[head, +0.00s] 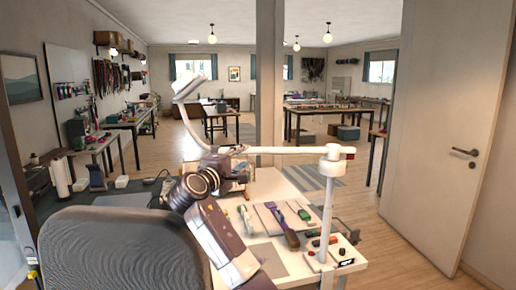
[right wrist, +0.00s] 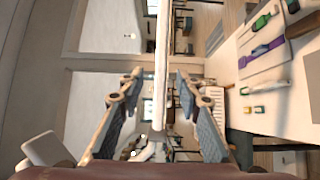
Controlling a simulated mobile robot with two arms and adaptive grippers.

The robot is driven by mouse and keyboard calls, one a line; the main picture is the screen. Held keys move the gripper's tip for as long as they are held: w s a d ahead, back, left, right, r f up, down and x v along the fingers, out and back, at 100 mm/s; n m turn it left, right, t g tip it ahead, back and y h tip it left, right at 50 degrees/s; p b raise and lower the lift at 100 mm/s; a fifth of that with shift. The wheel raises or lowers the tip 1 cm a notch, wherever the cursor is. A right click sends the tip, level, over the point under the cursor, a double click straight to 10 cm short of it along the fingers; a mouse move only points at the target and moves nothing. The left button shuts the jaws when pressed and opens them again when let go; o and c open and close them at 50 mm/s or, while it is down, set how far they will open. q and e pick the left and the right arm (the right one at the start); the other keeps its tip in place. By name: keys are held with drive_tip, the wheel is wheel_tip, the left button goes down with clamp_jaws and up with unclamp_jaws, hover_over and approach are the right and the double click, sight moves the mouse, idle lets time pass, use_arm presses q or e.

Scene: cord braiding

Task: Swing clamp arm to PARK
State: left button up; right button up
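The clamp arm (head: 285,150) is a long white bar. It reaches left, roughly level, from the top of a white upright post (head: 328,205) at the right end of the worktable. My right gripper (head: 232,165) is near the bar's left part in the head view. In the right wrist view its two fingers (right wrist: 157,78) are apart, with the white bar (right wrist: 162,45) passing between them and gaps showing on both sides. A small dark label (head: 346,263) lies by the post's foot; its lettering is too small to read. My left gripper is not in view.
The worktable (head: 273,188) carries a purple-handled tool (head: 283,226), a green-handled tool (head: 245,217) and small coloured pieces right of them. A white jointed piece (head: 188,90) rises left of the bar.

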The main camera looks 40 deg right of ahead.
sight(250, 152)
drive_tip(key=shift+w+d+f, duration=0.2)
drive_tip(key=shift+w+d, duration=0.35)
drive_tip(key=shift+d, duration=0.2)
drive_tip(key=p+x, duration=0.2)
drive_tip(key=x, duration=0.4)
drive_tip(key=shift+d+r, duration=0.1)
drive_tip(key=shift+r, duration=0.05)
drive_tip(key=shift+w+d, duration=0.2)
drive_tip(key=shift+d, duration=0.05)
drive_tip(key=shift+c, duration=0.3)
clamp_jaws()
